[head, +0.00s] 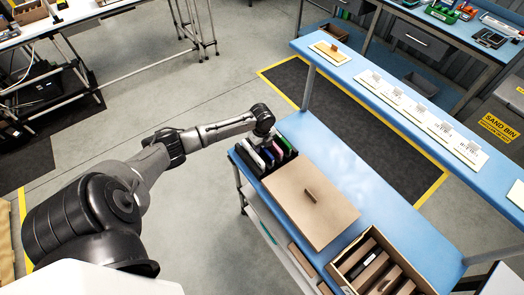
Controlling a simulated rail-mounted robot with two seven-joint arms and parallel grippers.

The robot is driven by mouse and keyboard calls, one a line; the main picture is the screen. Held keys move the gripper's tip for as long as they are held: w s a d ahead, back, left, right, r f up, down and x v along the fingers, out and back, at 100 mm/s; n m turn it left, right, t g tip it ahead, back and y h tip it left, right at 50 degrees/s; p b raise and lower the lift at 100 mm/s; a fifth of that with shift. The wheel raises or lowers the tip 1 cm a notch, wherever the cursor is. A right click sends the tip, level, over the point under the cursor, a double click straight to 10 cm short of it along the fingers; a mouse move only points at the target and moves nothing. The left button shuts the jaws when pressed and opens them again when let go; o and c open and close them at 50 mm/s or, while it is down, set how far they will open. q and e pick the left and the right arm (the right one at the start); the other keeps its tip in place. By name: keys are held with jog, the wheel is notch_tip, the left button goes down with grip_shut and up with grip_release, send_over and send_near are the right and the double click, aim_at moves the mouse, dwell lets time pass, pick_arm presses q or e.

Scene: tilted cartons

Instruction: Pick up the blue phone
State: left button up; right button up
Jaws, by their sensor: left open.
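A black slotted rack (244,156) stands at the left end of the blue table and holds several phones upright, side by side. My left gripper (264,138) is above the back of the rack, pointing down at the phones. Its fingers are tiny and partly hidden by the wrist, it is open, and I cannot tell whether it touches a phone. My right gripper is not in view.
A brown board with a handle (311,203) lies right of the rack. A carton with dividers (375,262) stands at the table's near right. A raised blue shelf (400,85) with cards runs behind. The blue tabletop (340,150) between is clear.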

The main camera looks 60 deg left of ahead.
pick_arm(q)
grip_shut()
dwell(0.5)
jog(key=shift+r, duration=0.1)
